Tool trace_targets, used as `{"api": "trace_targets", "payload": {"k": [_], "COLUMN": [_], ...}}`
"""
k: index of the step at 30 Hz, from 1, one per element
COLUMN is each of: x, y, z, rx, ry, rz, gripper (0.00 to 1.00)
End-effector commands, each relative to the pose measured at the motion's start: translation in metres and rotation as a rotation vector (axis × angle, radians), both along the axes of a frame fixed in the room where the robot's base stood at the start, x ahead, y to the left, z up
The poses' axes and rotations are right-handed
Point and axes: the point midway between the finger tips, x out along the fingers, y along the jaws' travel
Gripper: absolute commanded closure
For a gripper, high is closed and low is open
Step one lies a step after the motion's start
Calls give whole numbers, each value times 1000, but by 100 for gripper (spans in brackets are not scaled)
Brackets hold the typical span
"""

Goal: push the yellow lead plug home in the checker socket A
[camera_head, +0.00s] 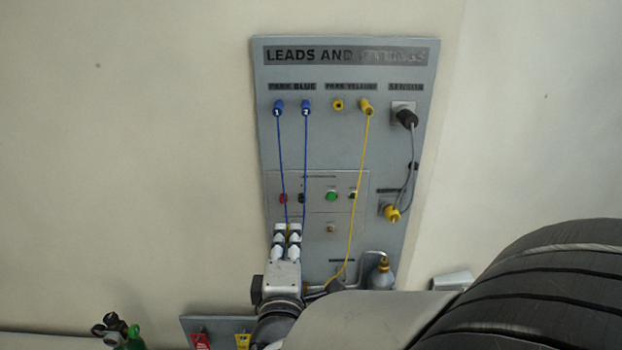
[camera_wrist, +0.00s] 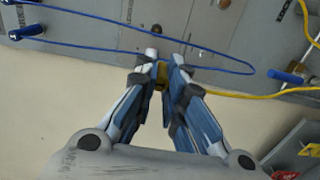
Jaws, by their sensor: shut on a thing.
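The yellow lead plug (camera_wrist: 162,74) is between my gripper's fingertips (camera_wrist: 164,58) in the wrist view, and they are shut on it. The yellow lead (camera_wrist: 240,96) runs from the gripper to the right. In the head view my gripper (camera_head: 287,230) is in front of the lower left of the control section. The yellow lead (camera_head: 360,180) hangs from a yellow plug (camera_head: 366,106) in the right park-yellow socket. A brownish socket (camera_head: 331,229) shows to the right of my gripper. Socket A cannot be made out; the fingers may cover it. How deep the held plug sits cannot be told.
Two blue leads from the blue plugs 1 (camera_head: 279,107) and 2 (camera_head: 306,107) hang down to the fingers; in the wrist view a blue lead (camera_wrist: 110,50) loops close by. The left park-yellow socket (camera_head: 338,104) is empty. A grey sensor cable (camera_head: 411,160) hangs at right.

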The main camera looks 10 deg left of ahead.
Motion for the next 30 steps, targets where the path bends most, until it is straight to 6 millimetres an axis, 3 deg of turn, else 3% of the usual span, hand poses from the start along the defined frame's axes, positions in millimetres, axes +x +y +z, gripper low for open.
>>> {"api": "trace_targets", "payload": {"k": [4, 17, 30], "x": [-13, -13, 25], "y": [12, 12, 21], "z": [11, 10, 10], "rx": [-1, -1, -1], "ry": [0, 0, 1], "rz": [17, 17, 16], "gripper": [100, 100, 100]}}
